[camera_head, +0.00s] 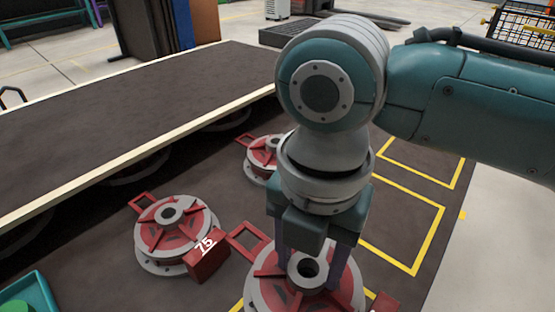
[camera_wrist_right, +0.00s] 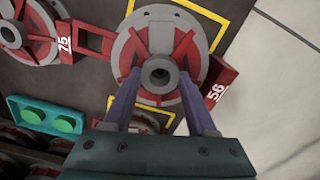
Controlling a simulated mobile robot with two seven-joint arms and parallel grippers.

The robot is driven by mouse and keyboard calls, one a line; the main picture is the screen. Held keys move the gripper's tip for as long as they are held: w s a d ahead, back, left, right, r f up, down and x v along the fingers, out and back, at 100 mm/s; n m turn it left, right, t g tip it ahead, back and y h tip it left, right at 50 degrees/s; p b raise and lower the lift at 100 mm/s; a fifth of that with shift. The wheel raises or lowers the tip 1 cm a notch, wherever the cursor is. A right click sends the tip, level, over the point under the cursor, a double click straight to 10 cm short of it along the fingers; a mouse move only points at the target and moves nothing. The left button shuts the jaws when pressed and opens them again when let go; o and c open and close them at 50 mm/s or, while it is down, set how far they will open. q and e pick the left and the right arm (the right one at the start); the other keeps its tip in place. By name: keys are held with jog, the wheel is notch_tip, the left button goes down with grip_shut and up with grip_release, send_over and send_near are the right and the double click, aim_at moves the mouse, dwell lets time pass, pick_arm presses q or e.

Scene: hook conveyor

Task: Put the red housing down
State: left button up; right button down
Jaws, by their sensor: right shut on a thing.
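The red housing (camera_head: 262,290), a round red and grey part with a central hub and side lugs, is at the bottom of the head view, cut off by the frame edge. It also shows in the right wrist view (camera_wrist_right: 157,38), with a tag marked 56. My right gripper (camera_head: 310,272) points down with its two purple fingers shut on the housing's hub. The fingers also show in the wrist view (camera_wrist_right: 160,77). The housing lies over a yellow-outlined area; I cannot tell whether it touches the dark surface. My left gripper is not in view.
Another red housing (camera_head: 157,246), marked 75, lies close to the left. A further one (camera_head: 259,152) sits behind my arm. Empty yellow outlines (camera_head: 400,225) lie to the right. A raised dark platform (camera_head: 130,120) is at left, and a teal tray (camera_head: 38,287) at bottom left.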

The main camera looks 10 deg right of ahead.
jog(key=shift+f+b, duration=1.7)
jog(key=shift+f, duration=1.55)
jog(key=shift+w+f, duration=0.15)
jog(key=shift+f, duration=0.05)
jog(key=shift+c, duration=1)
grip_release()
